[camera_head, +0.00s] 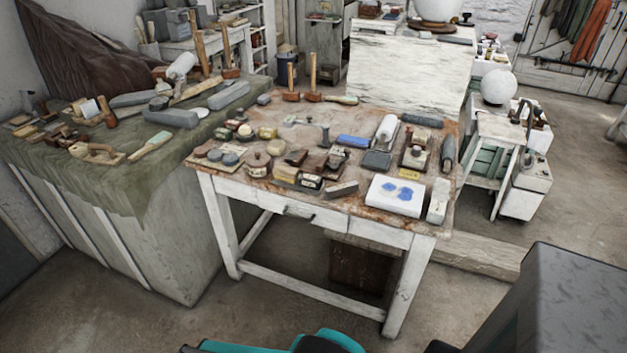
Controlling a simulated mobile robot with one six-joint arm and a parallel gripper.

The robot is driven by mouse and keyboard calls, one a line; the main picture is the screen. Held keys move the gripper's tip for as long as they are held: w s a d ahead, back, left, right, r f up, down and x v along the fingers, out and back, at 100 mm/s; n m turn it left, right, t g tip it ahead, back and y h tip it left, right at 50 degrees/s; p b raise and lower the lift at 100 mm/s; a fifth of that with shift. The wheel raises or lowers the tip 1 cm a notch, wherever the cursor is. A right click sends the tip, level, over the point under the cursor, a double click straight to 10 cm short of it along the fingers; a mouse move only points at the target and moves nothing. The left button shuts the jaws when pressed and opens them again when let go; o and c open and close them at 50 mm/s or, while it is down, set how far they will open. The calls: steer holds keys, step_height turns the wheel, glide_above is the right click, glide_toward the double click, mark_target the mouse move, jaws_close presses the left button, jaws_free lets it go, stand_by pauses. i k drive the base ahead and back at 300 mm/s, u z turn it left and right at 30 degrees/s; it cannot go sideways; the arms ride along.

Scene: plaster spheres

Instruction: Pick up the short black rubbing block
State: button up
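Several dark blocks lie on the worn white-legged table (250,187), and I cannot tell for sure which is the short black rubbing block. A dark block (448,152) lies lengthwise near the right edge. A longer dark bar (422,120) lies at the back right corner. A flat dark grey block (377,160) lies in front of a white roller. My gripper's fingertips are not in view; only teal and black parts of my body show at the bottom edge.
A white tray with blue patches (396,195) and a pale upright block (438,201) stand at the front right. A blue block (353,141) lies mid-table. A cloth-covered bench (110,170) adjoins on the left.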

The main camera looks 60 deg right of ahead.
mark_target(311, 182)
steer(key=u, duration=1.35)
steer(key=k, duration=0.1)
steer(key=z, duration=2.9)
steer(key=k, duration=1.2)
steer(key=z, duration=0.15)
steer(key=i, duration=1)
steer(key=z, duration=0.05)
